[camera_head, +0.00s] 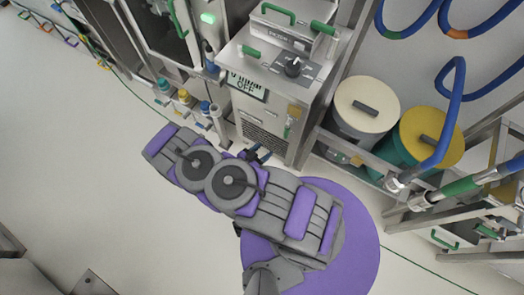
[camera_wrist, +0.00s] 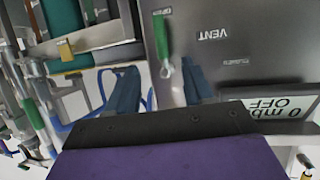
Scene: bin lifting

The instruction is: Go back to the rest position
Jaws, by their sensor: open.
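My grey and purple arm stretches across the middle of the head view, folded over a purple round base. My gripper (camera_head: 257,153) shows as small dark blue fingers beside the front of the steel vacuum unit (camera_head: 262,120), partly hidden by my arm. In the wrist view my gripper's two blue fingers (camera_wrist: 160,88) stand apart with nothing seen between them. Behind them is a grey panel (camera_wrist: 240,50) marked "VENT", with a green-handled lever (camera_wrist: 161,38). I cannot tell whether a finger touches the panel.
A display (camera_head: 247,86) reads OFF. A cream-lidded bin (camera_head: 366,105) and a yellow-lidded bin (camera_head: 428,135) stand right of the unit. Blue hoses (camera_head: 456,95) and a metal rack (camera_head: 480,200) lie farther right. The pale floor (camera_head: 70,150) at left is clear.

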